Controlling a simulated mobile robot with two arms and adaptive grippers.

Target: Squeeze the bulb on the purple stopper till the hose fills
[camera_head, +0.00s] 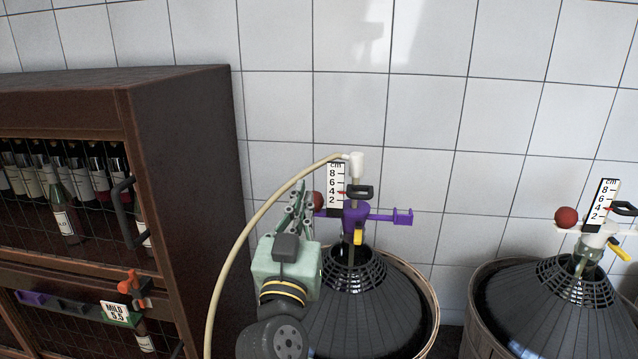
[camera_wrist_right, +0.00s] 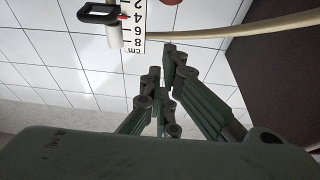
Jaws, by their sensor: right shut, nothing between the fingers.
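The purple stopper (camera_head: 355,215) sits in the neck of the middle demijohn, with a purple arm reaching right. Its dark red bulb (camera_head: 319,200) is on the left side, partly hidden by my right gripper (camera_head: 302,197). A sliver of the bulb shows at the top edge of the wrist view (camera_wrist_right: 171,2). The cream hose (camera_head: 262,203) leaves a white elbow on top and arcs down left. No liquid is visible in it. My right gripper is shut and empty, its fingers pointing up beside the bulb; contact cannot be told. In the wrist view its fingertips (camera_wrist_right: 163,62) show below the bulb. My left gripper is out of view.
A white cm scale (camera_head: 335,188) and a black ring handle (camera_head: 359,192) stand at the stopper. The basketed demijohn (camera_head: 360,305) is below. Another demijohn (camera_head: 560,315) with a white stopper and red bulb (camera_head: 566,217) is right. A dark wine cabinet (camera_head: 190,170) is left.

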